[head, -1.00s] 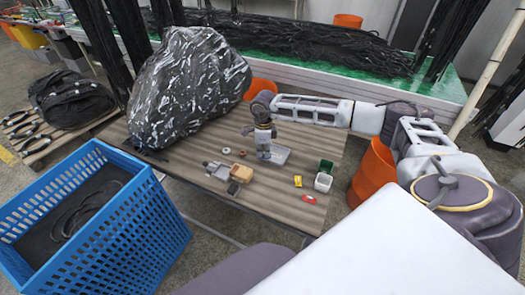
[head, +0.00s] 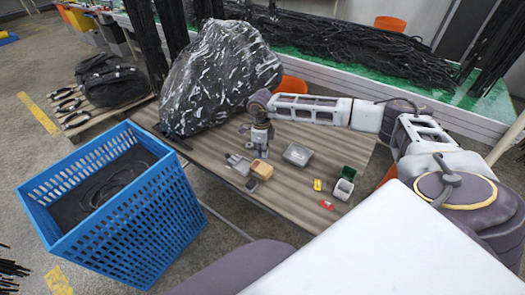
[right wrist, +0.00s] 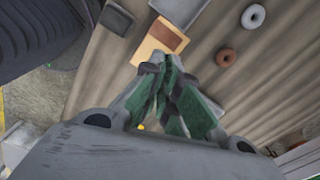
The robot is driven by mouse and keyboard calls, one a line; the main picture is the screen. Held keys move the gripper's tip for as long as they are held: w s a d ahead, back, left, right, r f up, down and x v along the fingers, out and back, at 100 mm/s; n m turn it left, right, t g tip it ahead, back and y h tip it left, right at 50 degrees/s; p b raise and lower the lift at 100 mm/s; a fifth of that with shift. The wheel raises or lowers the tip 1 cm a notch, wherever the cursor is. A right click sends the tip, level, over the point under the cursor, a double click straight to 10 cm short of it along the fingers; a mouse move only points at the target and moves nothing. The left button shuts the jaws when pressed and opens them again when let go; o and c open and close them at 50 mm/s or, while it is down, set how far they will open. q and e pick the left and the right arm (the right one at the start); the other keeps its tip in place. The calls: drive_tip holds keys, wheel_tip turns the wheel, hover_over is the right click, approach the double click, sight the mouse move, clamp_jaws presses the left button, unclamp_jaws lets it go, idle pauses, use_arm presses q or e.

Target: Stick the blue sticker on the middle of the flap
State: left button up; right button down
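I cannot make out a blue sticker in either view. A small tan box (head: 262,170) with a darker brown patch on top sits on the table; it also shows in the right wrist view (right wrist: 145,50). I cannot tell whether that patch is a flap. My right gripper (head: 262,145) points down just behind the tan box in the head view. In the right wrist view its green-padded fingers (right wrist: 165,68) come together at the tips, over the box's near edge. Nothing clearly shows between them. My left gripper is in neither view.
A grey tray (head: 298,154), an open green-and-white box (head: 345,183), a yellow piece (head: 317,185) and a red piece (head: 327,204) lie to the right. Grey parts (head: 238,163) lie left. A wrapped bundle (head: 220,75) fills the back left.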

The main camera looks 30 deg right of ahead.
drive_tip(key=shift+w+a+m, duration=0.1)
drive_tip(key=shift+a+m, duration=0.15)
drive_tip(key=shift+m, duration=0.45)
drive_tip(key=shift+f, duration=0.3)
